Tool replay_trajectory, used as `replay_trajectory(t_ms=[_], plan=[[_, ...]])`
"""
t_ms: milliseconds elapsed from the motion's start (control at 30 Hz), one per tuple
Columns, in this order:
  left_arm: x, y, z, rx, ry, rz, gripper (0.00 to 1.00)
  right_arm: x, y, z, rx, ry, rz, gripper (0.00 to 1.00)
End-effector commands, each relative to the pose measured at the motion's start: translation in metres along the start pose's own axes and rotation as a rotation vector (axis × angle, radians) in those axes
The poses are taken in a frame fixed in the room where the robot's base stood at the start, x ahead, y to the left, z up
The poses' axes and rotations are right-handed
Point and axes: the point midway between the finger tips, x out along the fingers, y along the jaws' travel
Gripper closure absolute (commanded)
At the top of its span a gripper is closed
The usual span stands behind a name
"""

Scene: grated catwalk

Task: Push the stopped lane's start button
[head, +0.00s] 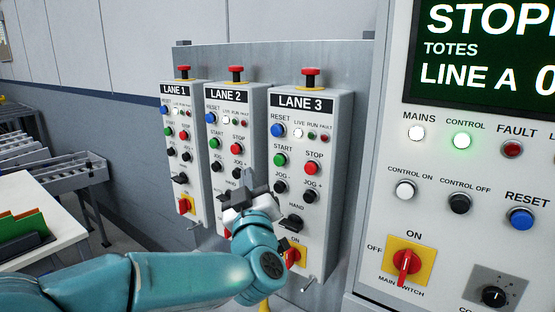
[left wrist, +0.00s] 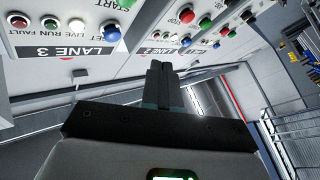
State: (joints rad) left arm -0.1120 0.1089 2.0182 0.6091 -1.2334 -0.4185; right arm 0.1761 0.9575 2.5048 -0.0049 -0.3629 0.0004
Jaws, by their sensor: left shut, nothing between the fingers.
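Three grey lane boxes hang side by side: lane 1 (head: 189,205), lane 2 (head: 226,190) and lane 3 (head: 336,195). Each has a green start button: lane 1 (head: 170,132), lane 2 (head: 215,142), lane 3 (head: 280,160). I cannot tell from the small run and fault lamps which lane is stopped. My left gripper (head: 248,186) is shut and empty, in front of the lower part of the lane 2 and lane 3 boxes, below their start buttons. In the left wrist view its shut fingers (left wrist: 161,72) appear apart from the panels. My right gripper is not in view.
A main cabinet (head: 375,190) on the right carries a dark display reading "STOP", partly cut off, and a red main switch (head: 406,264). Red mushroom buttons top the lane boxes. A white table (head: 35,220) with folders and a roller conveyor (head: 75,172) stand at left.

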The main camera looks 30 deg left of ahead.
Motion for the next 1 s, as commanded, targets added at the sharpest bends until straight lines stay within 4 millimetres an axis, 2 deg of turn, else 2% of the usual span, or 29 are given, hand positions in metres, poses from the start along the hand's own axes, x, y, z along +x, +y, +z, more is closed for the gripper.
replay_trajectory(t_ms=[267,433,633,1000], plan=[[0.030,0.022,0.019,0.002,-0.002,-0.001,1.00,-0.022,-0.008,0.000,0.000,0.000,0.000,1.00],[0.043,0.030,0.030,0.000,0.000,-0.001,1.00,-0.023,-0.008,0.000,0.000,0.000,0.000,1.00],[0.049,0.035,0.035,0.000,0.000,-0.001,1.00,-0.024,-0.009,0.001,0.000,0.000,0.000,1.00],[0.050,0.035,0.036,0.000,0.000,0.000,1.00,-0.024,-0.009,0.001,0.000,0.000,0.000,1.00]])
